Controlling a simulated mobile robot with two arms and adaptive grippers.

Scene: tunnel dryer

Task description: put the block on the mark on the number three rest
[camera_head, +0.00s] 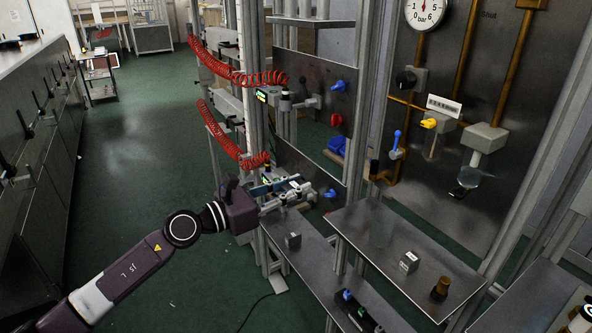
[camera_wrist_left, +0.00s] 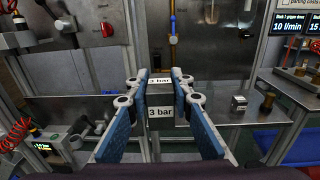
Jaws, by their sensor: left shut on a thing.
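In the left wrist view, my left gripper (camera_wrist_left: 160,95) is shut on a grey block (camera_wrist_left: 160,128) with white "3 bar" labels on its top and facing side. The blue-padded fingers press on both its sides. In the head view my left gripper (camera_head: 292,190) is at the end of my arm, above the left metal shelf (camera_head: 312,262); the held block is small and partly covered by the fingers there. I cannot make out the mark or a number three on any rest. My right gripper is not in view.
Another grey block (camera_head: 408,262) and a dark brown piece (camera_head: 440,289) stand on the right shelf (camera_head: 365,255). Red coiled hoses (camera_head: 240,75) hang by the frame posts. Green floor lies open at left.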

